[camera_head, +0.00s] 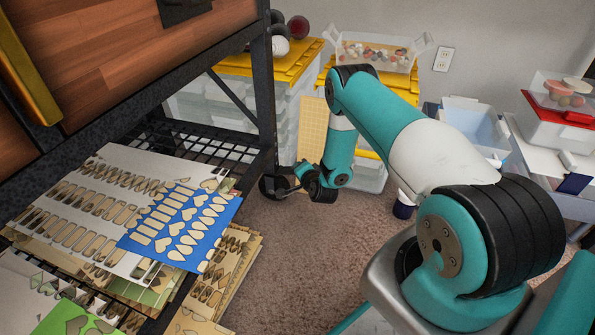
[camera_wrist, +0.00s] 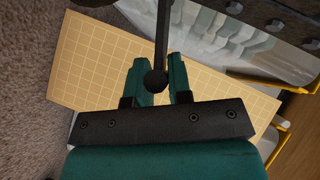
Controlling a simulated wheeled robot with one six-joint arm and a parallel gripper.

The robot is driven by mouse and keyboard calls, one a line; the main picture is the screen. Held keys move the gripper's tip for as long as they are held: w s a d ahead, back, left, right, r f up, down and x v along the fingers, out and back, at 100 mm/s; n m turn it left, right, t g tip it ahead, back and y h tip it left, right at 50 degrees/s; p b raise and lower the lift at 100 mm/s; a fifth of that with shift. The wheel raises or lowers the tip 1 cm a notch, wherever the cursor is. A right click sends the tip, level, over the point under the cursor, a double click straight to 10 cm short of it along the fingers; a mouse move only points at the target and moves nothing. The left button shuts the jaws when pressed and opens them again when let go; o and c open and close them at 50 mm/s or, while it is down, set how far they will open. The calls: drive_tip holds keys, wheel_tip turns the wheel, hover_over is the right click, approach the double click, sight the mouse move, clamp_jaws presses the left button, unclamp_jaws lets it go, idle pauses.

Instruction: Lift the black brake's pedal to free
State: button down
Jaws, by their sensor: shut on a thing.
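The black brake is at the foot of the dark rack post, by a black caster wheel (camera_head: 272,188) in the head view. Its pedal (camera_wrist: 161,40) shows in the wrist view as a thin black rod ending in a ball (camera_wrist: 156,81). My gripper (camera_wrist: 160,77) has its two teal fingers on either side of the ball end and is shut on it. In the head view my gripper (camera_head: 299,186) is low, just right of the caster, and the pedal there is small and mostly hidden. I cannot tell the pedal's exact angle.
The rack's dark post (camera_head: 264,100) rises beside my gripper. Stacked cut-out sheets, one a blue sheet (camera_head: 182,228), lie on the lower shelf. A tan grid board (camera_head: 311,130) leans behind, near clear bins with yellow lids (camera_head: 272,65). Open carpet (camera_head: 300,265) lies in front.

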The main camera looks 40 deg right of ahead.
drive_tip(key=c, duration=1.1)
unclamp_jaws()
drive_tip(key=shift+r, duration=0.1)
drive_tip(key=shift+o, duration=0.2)
drive_tip(key=shift+s, duration=0.1)
drive_tip(key=p+v, duration=1.7)
drive_tip(key=p, duration=0.6)
drive_tip(key=shift+p, duration=0.35)
